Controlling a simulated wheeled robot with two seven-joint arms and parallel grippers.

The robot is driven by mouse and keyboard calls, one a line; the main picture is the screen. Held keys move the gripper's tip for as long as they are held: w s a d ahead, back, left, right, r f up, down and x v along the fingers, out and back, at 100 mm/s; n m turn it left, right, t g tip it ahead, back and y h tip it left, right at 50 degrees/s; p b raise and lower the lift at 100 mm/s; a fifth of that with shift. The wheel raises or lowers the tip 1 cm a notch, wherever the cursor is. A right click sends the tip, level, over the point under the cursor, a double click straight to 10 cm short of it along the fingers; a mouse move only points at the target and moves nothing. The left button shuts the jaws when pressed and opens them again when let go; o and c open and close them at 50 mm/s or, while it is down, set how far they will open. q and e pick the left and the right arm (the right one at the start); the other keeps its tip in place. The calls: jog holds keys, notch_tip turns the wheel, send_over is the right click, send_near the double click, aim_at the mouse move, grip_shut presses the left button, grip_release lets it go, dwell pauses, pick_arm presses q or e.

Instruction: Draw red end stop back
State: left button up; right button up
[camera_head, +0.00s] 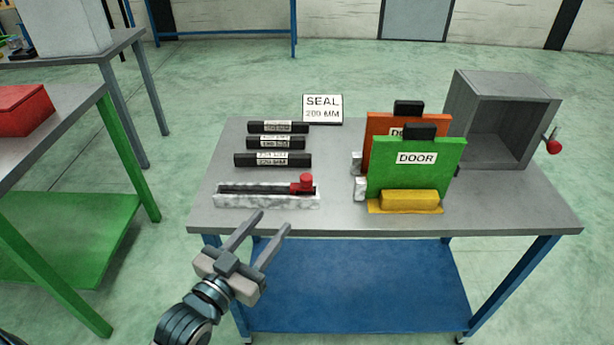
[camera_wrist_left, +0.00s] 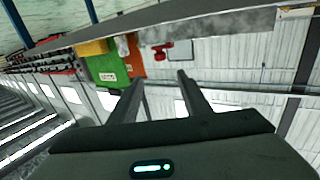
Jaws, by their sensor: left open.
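The red end stop (camera_head: 302,183) sits near the right end of a light, speckled rail block (camera_head: 266,201) with a dark slot, at the front left of the grey table. My left gripper (camera_head: 264,230) is open and empty, in front of the table's front edge and below the rail in the picture. It is apart from the end stop. In the left wrist view the two open fingers (camera_wrist_left: 160,82) show with nothing between them, and the end stop cannot be made out there. My right gripper is in neither view.
Several black labelled bars (camera_head: 273,160) lie behind the rail. A green door panel (camera_head: 415,175) stands in a yellow base (camera_head: 410,200), with an orange panel (camera_head: 385,128) behind it. A grey open box (camera_head: 498,120) stands at the back right. A SEAL sign (camera_head: 322,109) is at the back.

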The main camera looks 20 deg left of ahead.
pick_arm(q)
jog(key=w, duration=0.1)
jog(key=p, duration=0.1)
send_near(303, 182)
jog(key=w, duration=0.3)
jog(key=w+d+p, duration=0.1)
jog(key=w, duration=0.3)
jog(key=w+d, duration=0.1)
jog(key=w, duration=0.2)
jog(key=shift+w+d+p, duration=0.1)
jog(key=shift+w+p, duration=0.2)
jog(key=shift+p, duration=0.1)
jog(key=shift+w, duration=0.35)
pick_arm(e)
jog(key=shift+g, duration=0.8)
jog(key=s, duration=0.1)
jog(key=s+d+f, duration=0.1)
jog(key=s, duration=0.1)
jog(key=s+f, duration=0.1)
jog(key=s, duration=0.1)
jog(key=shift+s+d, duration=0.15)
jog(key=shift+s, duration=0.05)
pick_arm(q)
grip_shut()
jog(key=shift+d, duration=0.15)
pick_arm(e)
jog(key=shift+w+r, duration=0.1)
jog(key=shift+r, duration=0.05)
